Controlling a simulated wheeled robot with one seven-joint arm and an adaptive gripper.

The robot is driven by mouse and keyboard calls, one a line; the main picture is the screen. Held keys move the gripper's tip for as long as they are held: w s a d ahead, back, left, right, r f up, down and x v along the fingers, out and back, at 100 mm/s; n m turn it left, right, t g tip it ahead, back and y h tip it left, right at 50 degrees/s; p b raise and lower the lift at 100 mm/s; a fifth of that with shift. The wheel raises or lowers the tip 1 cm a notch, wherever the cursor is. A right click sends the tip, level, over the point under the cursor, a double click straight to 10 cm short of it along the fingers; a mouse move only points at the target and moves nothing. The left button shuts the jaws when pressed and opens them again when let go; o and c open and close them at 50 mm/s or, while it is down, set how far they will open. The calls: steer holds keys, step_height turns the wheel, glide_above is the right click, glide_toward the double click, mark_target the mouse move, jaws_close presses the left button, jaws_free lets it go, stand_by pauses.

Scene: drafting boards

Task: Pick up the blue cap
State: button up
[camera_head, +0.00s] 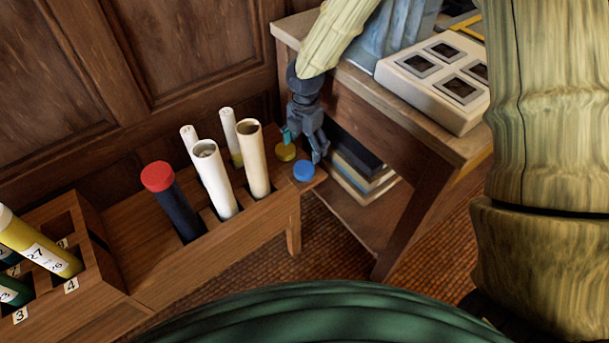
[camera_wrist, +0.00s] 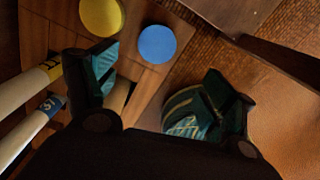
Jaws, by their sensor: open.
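The blue cap (camera_head: 304,170) is a flat round disc lying on the right end of the wooden rack's top. It also shows in the wrist view (camera_wrist: 157,44), beyond my fingers and between their directions. My gripper (camera_head: 304,147) is just above and behind the cap in the head view, pointing down. In the wrist view its two fingers (camera_wrist: 160,95) are spread wide with nothing between them. The cap looks apart from both fingers. A yellow cap (camera_head: 285,152) lies next to the blue one, close to the left finger; it also shows in the wrist view (camera_wrist: 101,17).
The wooden rack (camera_head: 140,283) holds several upright white tubes (camera_head: 216,182) and a dark tube with a red cap (camera_head: 157,177), left of my gripper. A side table (camera_head: 430,147) stands close on the right, with a panel (camera_head: 437,80) on top and books (camera_head: 352,168) below.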

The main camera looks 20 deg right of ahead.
steer(key=b, duration=0.1)
glide_above(304, 168)
steer(key=f, duration=0.5)
steer(key=shift+s+f, duration=0.2)
steer(key=shift+s, duration=0.15)
steer(key=shift+w+f+b, duration=0.2)
steer(key=shift+f+b, duration=0.4)
steer(key=shift+f, duration=0.75)
steer(key=shift+w+f+b, duration=0.2)
steer(key=shift+f+b, duration=0.35)
steer(key=shift+f, duration=0.8)
steer(key=shift+c, duration=0.2)
steer(key=c, duration=0.8)
